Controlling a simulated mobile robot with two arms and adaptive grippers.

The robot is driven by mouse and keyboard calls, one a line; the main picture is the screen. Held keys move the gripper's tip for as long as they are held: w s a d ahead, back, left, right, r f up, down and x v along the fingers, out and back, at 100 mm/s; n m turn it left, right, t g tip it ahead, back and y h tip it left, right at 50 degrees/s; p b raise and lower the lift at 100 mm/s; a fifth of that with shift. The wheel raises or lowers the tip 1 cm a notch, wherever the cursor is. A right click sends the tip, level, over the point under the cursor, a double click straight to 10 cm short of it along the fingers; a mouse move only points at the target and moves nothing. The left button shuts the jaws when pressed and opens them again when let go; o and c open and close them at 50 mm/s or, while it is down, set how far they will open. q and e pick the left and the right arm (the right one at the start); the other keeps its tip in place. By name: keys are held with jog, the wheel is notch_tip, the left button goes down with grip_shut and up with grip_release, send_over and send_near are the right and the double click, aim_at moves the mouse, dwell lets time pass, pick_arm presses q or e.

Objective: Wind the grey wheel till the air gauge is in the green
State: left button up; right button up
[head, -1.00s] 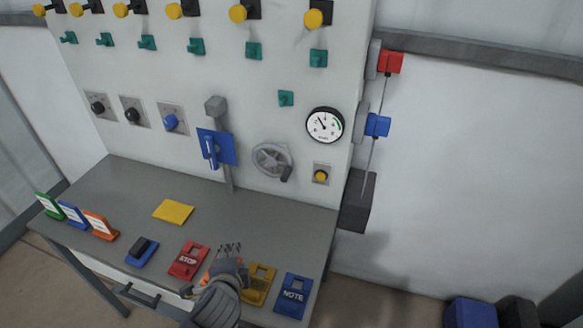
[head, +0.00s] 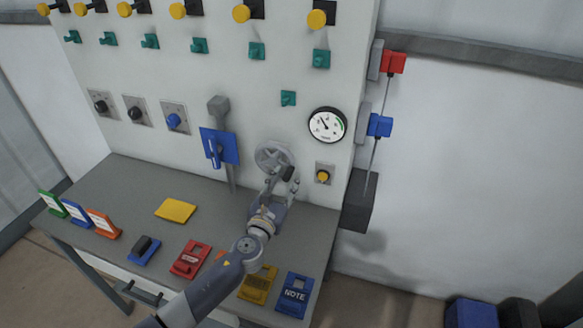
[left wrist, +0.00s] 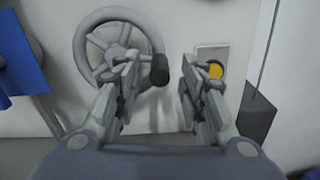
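The grey wheel (head: 268,153) is mounted on the upright panel, with a dark crank knob (left wrist: 159,71) at its lower right. The round air gauge (head: 327,125) is up and right of it; its needle points up-left, outside the green arc on the right side of the dial. My left gripper (head: 283,184) is in front of the wheel's lower right. In the left wrist view its fingers (left wrist: 158,80) are apart, with the knob showing between their tips. I cannot tell whether either finger touches it. In the head view the gripper partly hides the knob. My right gripper is out of view.
A yellow button (head: 323,175) sits right of the wheel, close to the gripper. A blue plate with a lever (head: 227,148) is left of it. The grey bench (head: 140,190) below holds several coloured tags and stands, a red STOP tag (head: 190,259) and a blue NOTE tag (head: 295,295).

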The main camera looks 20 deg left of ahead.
aim_at(291, 168)
pick_arm(q)
jog(key=shift+w+d+b, duration=0.1)
jog(key=shift+w+b, duration=0.2)
jog(key=shift+w, duration=2.85)
jog(key=shift+f, duration=0.1)
grip_shut()
